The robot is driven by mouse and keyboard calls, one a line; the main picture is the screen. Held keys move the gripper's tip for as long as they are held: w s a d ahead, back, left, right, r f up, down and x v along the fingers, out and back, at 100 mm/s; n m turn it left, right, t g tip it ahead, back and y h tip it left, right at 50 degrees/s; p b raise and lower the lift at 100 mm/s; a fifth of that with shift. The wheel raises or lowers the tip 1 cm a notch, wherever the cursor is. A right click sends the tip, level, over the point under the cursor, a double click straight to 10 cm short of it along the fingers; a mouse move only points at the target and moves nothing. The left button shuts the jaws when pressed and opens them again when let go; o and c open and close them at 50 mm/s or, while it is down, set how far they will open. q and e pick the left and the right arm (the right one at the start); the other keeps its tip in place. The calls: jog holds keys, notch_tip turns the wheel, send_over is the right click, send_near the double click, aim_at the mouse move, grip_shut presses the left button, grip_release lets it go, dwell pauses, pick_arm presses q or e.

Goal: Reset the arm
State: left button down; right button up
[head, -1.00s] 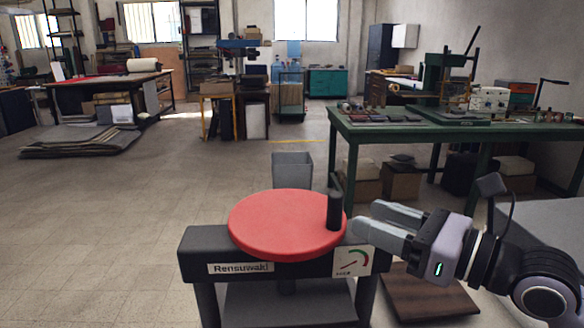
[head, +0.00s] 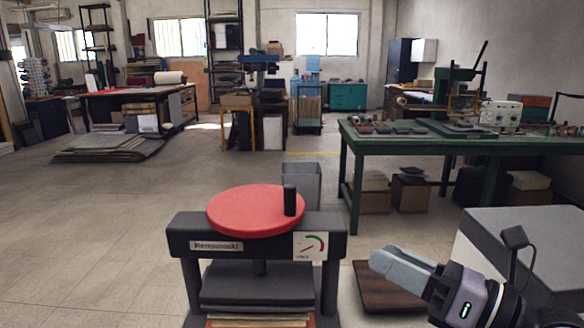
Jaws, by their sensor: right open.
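My right gripper (head: 385,262) is at the lower right of the head view, open and empty. Its fingers point left and overlap in this view, so the gap between them is hard to see. It is right of the black press (head: 190,244), apart from it. The press has a red round wheel (head: 245,208) on top with an upright black handle (head: 290,200) on its right side. My left gripper is not in view.
A brown board (head: 375,295) lies low behind my right gripper. A grey block-like surface (head: 530,235) is at the right. A green workbench (head: 350,139) stands behind, and a grey bin (head: 302,182) is behind the press. The floor at the left is clear.

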jog(key=d+f+m+t+h+p, duration=0.1)
jog(key=d+f+m+t+h, duration=0.2)
jog(key=f+m+h, duration=0.7)
jog(key=d+f+m+t+y+p, duration=0.1)
jog(key=d+f+m+t, duration=0.35)
jog(key=m, duration=1.25)
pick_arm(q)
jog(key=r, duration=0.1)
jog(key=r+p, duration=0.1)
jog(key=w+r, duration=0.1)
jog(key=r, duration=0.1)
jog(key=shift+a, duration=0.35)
pick_arm(e)
jog(key=s+f+m+g+h, duration=0.2)
jog(key=s+f+m+g, duration=0.2)
jog(key=f, duration=0.6)
jog(key=s+a+f+m+g+h, duration=0.1)
jog(key=s+f+m+g, duration=0.4)
jog(key=s+f+m, duration=0.3)
notch_tip(320, 180, down, 4)
jog(key=s, duration=0.2)
jog(key=shift+s+a+r+h, duration=0.25)
jog(key=shift+s+a+h, duration=0.05)
jog(key=shift+s+h, duration=0.1)
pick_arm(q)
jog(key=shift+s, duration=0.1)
